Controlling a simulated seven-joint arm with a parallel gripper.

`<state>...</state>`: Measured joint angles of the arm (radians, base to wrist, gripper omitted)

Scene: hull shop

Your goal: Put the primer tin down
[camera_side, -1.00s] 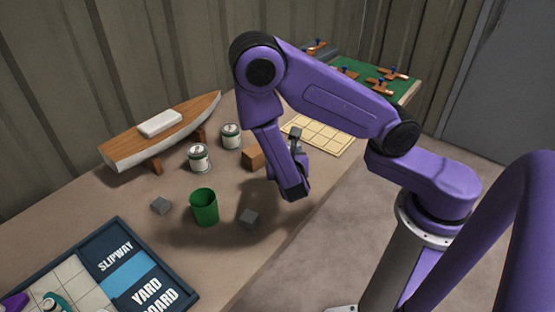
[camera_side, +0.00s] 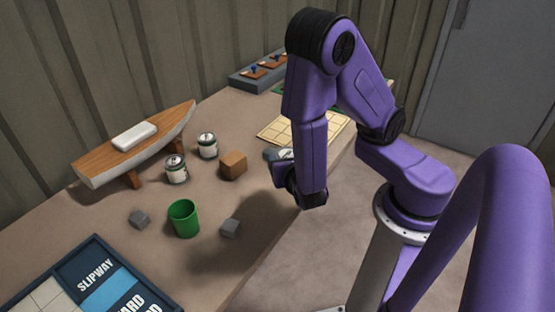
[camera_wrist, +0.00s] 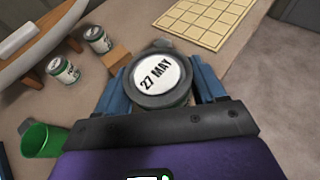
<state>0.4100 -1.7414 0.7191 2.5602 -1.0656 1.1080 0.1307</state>
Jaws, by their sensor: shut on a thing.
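My gripper (camera_wrist: 160,90) is shut on a tin (camera_wrist: 160,74), with one blue finger on each side of it. The tin's round lid faces the wrist camera and carries a white label reading "27 MAY". In the side view the tin (camera_side: 284,154) shows only in part behind my arm, near the table's front edge. I cannot tell whether it touches the table. Two other white-labelled tins stand upright near the hull: one nearer (camera_side: 176,170) and one farther back (camera_side: 207,146).
A wooden block (camera_side: 233,165) sits left of the held tin. A yellow gridded mat (camera_side: 290,127) lies beyond it. A green cup (camera_side: 184,219), grey cubes (camera_side: 230,228) (camera_side: 139,218), a model hull (camera_side: 135,146) and a lettered board (camera_side: 100,275) are farther left.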

